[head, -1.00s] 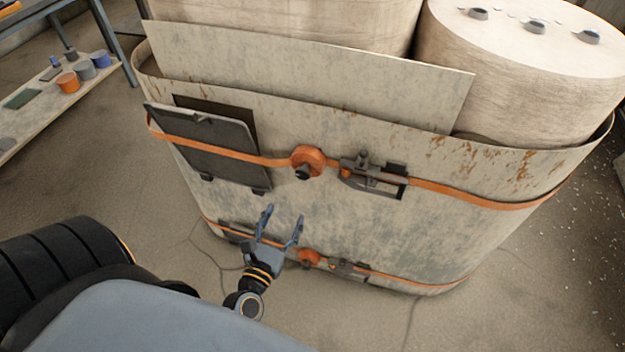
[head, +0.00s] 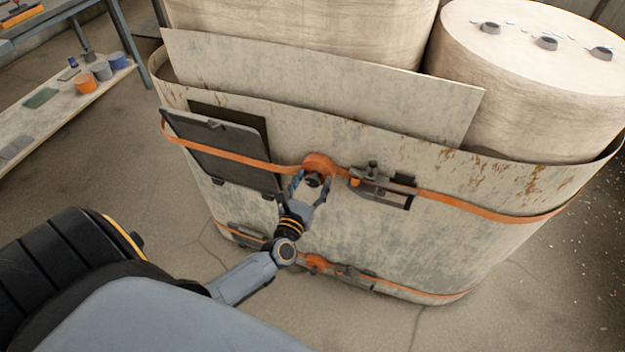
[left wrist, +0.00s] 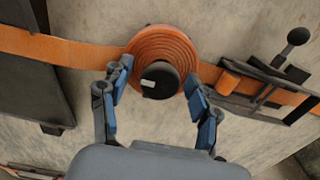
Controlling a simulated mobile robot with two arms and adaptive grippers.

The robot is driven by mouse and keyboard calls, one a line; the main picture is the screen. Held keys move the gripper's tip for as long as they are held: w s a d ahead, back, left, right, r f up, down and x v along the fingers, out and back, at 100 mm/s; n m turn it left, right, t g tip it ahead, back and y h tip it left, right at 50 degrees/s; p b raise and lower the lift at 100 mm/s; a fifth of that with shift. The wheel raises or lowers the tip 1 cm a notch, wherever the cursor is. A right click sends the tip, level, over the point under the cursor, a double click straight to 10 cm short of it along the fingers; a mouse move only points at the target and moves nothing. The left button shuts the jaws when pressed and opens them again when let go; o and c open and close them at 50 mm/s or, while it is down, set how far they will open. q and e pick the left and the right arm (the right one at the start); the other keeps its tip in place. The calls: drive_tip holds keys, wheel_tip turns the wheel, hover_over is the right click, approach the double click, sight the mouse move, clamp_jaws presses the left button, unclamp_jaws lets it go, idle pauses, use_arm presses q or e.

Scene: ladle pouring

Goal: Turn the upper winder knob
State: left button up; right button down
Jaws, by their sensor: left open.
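The upper winder is an orange coil of strap (head: 319,162) on the front of the rusty metal bin, with a dark knob (left wrist: 160,80) at its centre. In the left wrist view the orange coil (left wrist: 150,42) shows whole, and the knob carries a small pale mark. My left gripper (head: 313,178) is open, with its fingers (left wrist: 160,88) on either side of the knob and gaps on both sides. I cannot tell how far the fingertips are from the coil's face. In the head view the gripper partly covers the knob. My right gripper is not in view.
A buckle with a lever (head: 382,184) sits on the upper strap just right of the winder. A dark panel (head: 220,150) is strapped at left. Large pale rolls (head: 530,60) stand in the bin.

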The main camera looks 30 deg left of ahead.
use_arm(q)
drive_tip(key=shift+w, duration=0.15)
drive_tip(key=c, duration=1.2)
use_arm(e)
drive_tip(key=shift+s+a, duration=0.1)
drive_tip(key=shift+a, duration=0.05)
use_arm(q)
drive_tip(key=shift+r, duration=0.1)
